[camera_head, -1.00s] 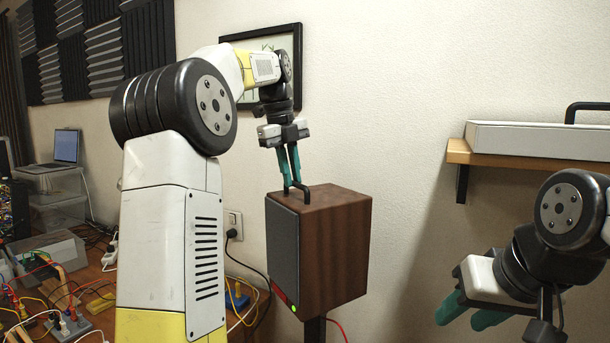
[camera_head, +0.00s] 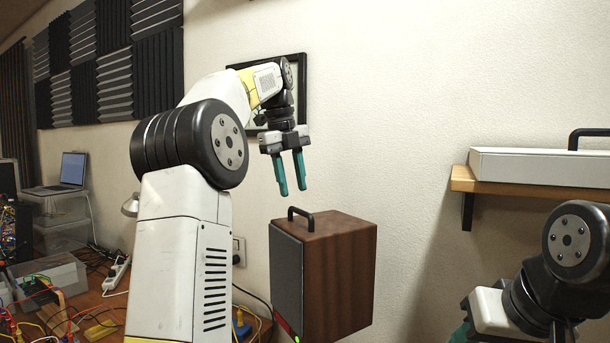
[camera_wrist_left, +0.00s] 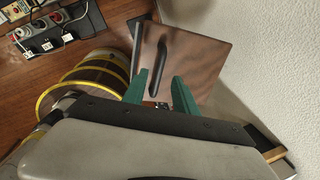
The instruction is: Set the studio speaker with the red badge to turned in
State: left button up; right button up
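The studio speaker (camera_head: 338,275) is a brown wooden box with a dark grille front facing left and a black handle (camera_head: 300,215) on its top. A red badge (camera_head: 283,325) and a green light show low on its front edge. In the left wrist view the speaker's top (camera_wrist_left: 195,58) and its handle lie beyond my fingers. My left gripper (camera_head: 291,192) points down above the handle, open, teal fingers apart, with nothing between them. My right gripper (camera_head: 462,332) is at the lower right; its fingers are mostly cut off by the frame.
A wooden shelf (camera_head: 500,190) with a white case (camera_head: 540,166) is on the wall at right. A picture frame hangs behind my left arm. A bench with a laptop (camera_head: 72,170), clear bins and cables stands at left. The wall right of the speaker is bare.

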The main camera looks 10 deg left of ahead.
pick_arm(q)
jog(key=r, duration=0.3)
jog(key=shift+s+a, duration=0.2)
jog(key=shift+s, duration=0.05)
jog(key=s+d+f+n+t, duration=0.2)
jog(key=s+f+n, duration=0.9)
jog(key=s+n, duration=0.1)
jog(key=s+d+f+n+t, duration=0.2)
jog(key=s+d+f+n, duration=0.1)
jog(key=s+f+n, duration=0.8)
jog(key=s+n, duration=0.2)
jog(key=n, duration=0.1)
jog(key=shift+d+f+n+t+h, duration=0.15)
jog(key=shift+d+n+t+h, duration=0.15)
dwell(0.6)
